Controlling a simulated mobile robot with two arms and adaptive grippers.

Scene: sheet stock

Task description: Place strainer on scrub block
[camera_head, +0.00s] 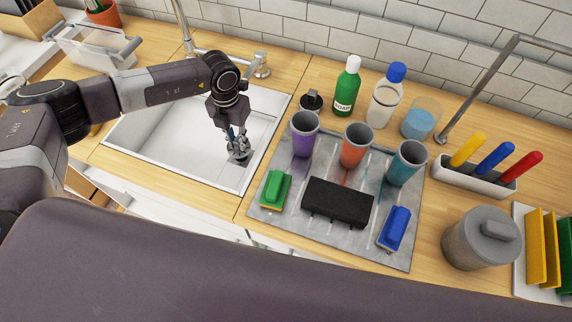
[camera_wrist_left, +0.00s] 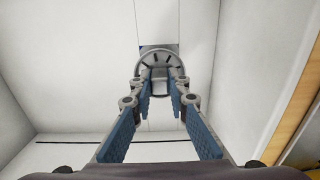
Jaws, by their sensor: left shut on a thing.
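The strainer is a small round grey metal piece with slots; in the head view (camera_head: 241,159) it shows under my left fingertips, low in the sink. It shows as a round slotted disc in the left wrist view (camera_wrist_left: 160,58). My left gripper (camera_head: 236,143) points down into the sink and is shut on the strainer's middle, its blue-padded fingers (camera_wrist_left: 160,88) reaching to it. A black rectangular block (camera_head: 338,203), likely the scrub block, lies on the grey mat (camera_head: 265,216) right of the sink. My right gripper is not in view.
Purple (camera_head: 303,135), orange (camera_head: 356,146) and teal (camera_head: 406,164) cups stand behind the black block. A green brush (camera_head: 275,189) and a blue brush (camera_head: 395,228) flank it. Bottles stand behind. The sink's rim (camera_head: 262,148) lies between gripper and mat.

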